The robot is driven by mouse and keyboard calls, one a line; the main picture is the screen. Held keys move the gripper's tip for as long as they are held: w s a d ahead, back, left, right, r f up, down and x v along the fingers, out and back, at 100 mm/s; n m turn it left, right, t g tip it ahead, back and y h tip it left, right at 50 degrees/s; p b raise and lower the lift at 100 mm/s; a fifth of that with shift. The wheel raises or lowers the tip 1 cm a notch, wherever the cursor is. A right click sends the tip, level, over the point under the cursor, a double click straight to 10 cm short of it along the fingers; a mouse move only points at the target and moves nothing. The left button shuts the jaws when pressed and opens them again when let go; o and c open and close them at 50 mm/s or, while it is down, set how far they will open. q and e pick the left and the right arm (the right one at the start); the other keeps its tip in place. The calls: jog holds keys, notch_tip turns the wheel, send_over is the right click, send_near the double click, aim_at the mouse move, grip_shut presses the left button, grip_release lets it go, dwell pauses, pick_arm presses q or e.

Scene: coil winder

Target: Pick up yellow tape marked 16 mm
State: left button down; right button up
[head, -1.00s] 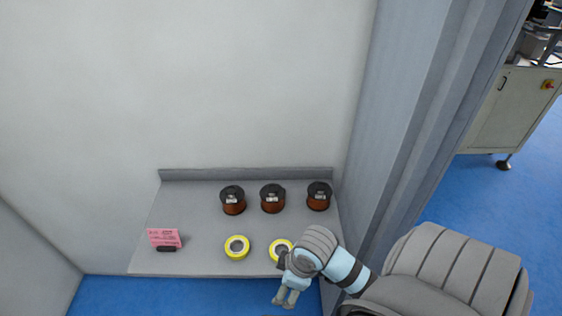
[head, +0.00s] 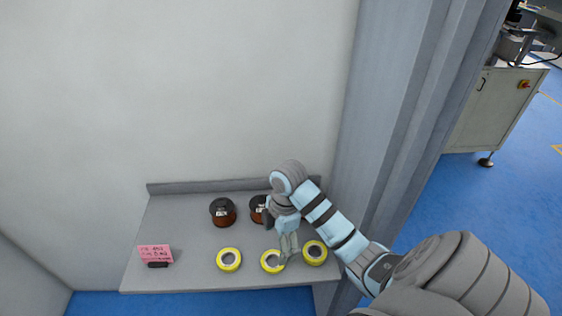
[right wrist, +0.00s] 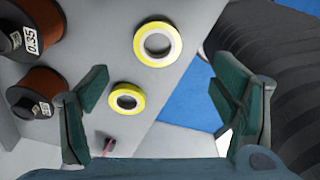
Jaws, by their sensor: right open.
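Three rolls of yellow tape lie flat in a row near the shelf's front edge: a left roll (head: 229,269), a middle roll (head: 266,268) and a right roll (head: 315,263). Their size marks cannot be read. My right gripper (head: 288,257) is open and empty, pointing down over the middle roll and partly covering its right side. In the right wrist view, one roll (right wrist: 177,46) lies beyond the open fingers (right wrist: 160,92), and a smaller-looking roll (right wrist: 114,99) shows between them, near the left finger. My left gripper is not in view.
Dark-ended copper wire spools (head: 222,213) stand behind the tapes, partly hidden by my right arm; one label in the right wrist view reads 0.35 (right wrist: 31,41). A pink sign (head: 155,252) stands at left. Walls bound the grey shelf (head: 185,225) at back and right.

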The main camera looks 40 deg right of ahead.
send_over(272, 262)
jog(key=s, duration=0.1)
jog(key=f, duration=0.4)
jog(key=shift+d+f, duration=0.25)
jog(key=shift+d, duration=0.1)
jog(key=f+b, duration=0.1)
jog(key=b, duration=0.1)
jog(key=f+b, duration=0.4)
jog(key=shift+w+a, duration=0.25)
jog(key=shift+w, duration=0.15)
jog(key=shift+r+p, duration=0.3)
jog(key=shift+r, duration=0.05)
jog(key=shift+s, duration=0.15)
jog(key=c, duration=1.2)
